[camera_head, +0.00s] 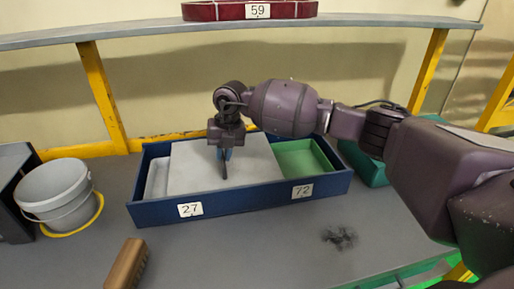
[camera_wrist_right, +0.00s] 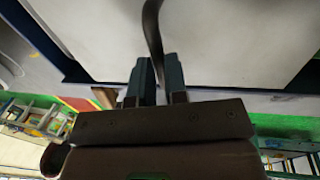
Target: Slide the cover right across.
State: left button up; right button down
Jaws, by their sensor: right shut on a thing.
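The pale grey cover (camera_head: 192,172) lies flat over the middle of a long blue box (camera_head: 240,202) on the table. To its right, a green compartment (camera_head: 304,157) is uncovered; to its left, a narrow pale compartment (camera_head: 157,178) shows. My right gripper (camera_head: 225,155) points down over the cover and is shut on its thin dark handle (camera_head: 224,172). In the right wrist view, the handle (camera_wrist_right: 152,35) runs between the fingers of my right gripper (camera_wrist_right: 163,82), with the pale cover (camera_wrist_right: 230,35) behind. My left gripper is not in view.
A grey bucket (camera_head: 57,192) stands left, a brown block (camera_head: 126,264) front left, and a teal bin (camera_head: 362,165) right of the box. A shelf (camera_head: 140,31) crosses behind. The front middle is mostly clear.

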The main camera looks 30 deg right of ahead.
send_over(189, 173)
jog(key=shift+s+d+b, duration=0.15)
jog(key=shift+d+b, duration=0.15)
jog(key=shift+d, duration=0.15)
jog(key=shift+a, duration=0.5)
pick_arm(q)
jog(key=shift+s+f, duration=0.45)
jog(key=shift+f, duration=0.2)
pick_arm(e)
jog(key=c, duration=1.1)
grip_release()
jog(key=shift+a, duration=0.1)
jog(key=shift+c, duration=0.2)
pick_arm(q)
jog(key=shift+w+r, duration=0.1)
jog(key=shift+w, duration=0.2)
pick_arm(e)
jog(key=shift+r, duration=0.25)
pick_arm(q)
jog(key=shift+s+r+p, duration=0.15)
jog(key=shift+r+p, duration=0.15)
pick_arm(e)
notch_tip(189, 173, up, 10)
jog(key=d, duration=0.2)
